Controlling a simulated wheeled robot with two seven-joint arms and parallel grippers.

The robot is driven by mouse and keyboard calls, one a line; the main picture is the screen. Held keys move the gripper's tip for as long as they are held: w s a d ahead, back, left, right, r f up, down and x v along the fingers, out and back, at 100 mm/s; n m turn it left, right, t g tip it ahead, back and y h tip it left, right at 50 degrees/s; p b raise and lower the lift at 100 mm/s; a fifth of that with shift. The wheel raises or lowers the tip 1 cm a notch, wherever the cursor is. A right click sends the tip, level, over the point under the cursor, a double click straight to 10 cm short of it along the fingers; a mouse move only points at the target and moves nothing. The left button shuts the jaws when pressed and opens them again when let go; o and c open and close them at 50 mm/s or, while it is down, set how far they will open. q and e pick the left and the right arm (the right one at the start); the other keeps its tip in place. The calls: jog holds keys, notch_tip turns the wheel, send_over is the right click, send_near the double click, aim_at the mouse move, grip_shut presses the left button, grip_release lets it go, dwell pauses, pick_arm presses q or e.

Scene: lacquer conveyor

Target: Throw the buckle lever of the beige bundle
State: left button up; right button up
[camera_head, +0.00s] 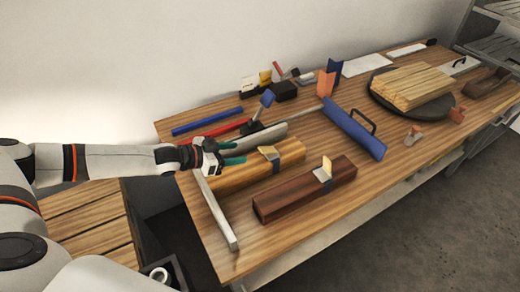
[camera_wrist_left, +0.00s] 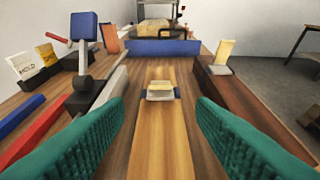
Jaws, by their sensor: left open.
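The beige bundle (camera_head: 235,179) is a long light-wood block on the table, left of a dark brown bundle (camera_head: 300,190). A dark blue strap crosses it and carries a cream buckle lever (camera_head: 268,152), tilted up above the strap. In the left wrist view the beige bundle (camera_wrist_left: 160,135) runs straight ahead and its lever (camera_wrist_left: 160,88) sits centred beyond the fingertips. My left gripper (camera_head: 241,153) is open and empty, with green fingers, above the near-left part of the bundle and apart from the lever. The left wrist view also shows this gripper (camera_wrist_left: 158,108). My right gripper is not in view.
The dark bundle's cream lever (camera_head: 326,164) stands raised. Beyond the bundles are a blue bar with a handle (camera_head: 352,132) and a round dark tray (camera_head: 440,113) bearing light wood. A blue-knobbed upright lever (camera_wrist_left: 84,45) stands to the left. A pale bar (camera_head: 216,215) lies nearer.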

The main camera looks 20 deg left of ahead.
aim_at(263, 149)
pick_arm(q)
jog(key=x, duration=1)
jog(key=shift+w+d+p, duration=0.25)
jog(key=shift+p, duration=0.15)
jog(key=c, duration=1)
jog(key=f+b, duration=0.1)
jog(key=b, duration=0.1)
jog(key=f+t+h+b, duration=0.1)
jog(key=b, duration=0.2)
jog(key=shift+s+a+t, duration=0.1)
jog(key=shift+s+t, duration=0.15)
jog(key=shift+t, duration=0.05)
jog(key=shift+r+h+b, duration=0.1)
jog(key=shift+h+b, duration=0.2)
jog(key=shift+r+t, duration=0.25)
jog(key=shift+t, duration=0.15)
jog(key=o, duration=1)
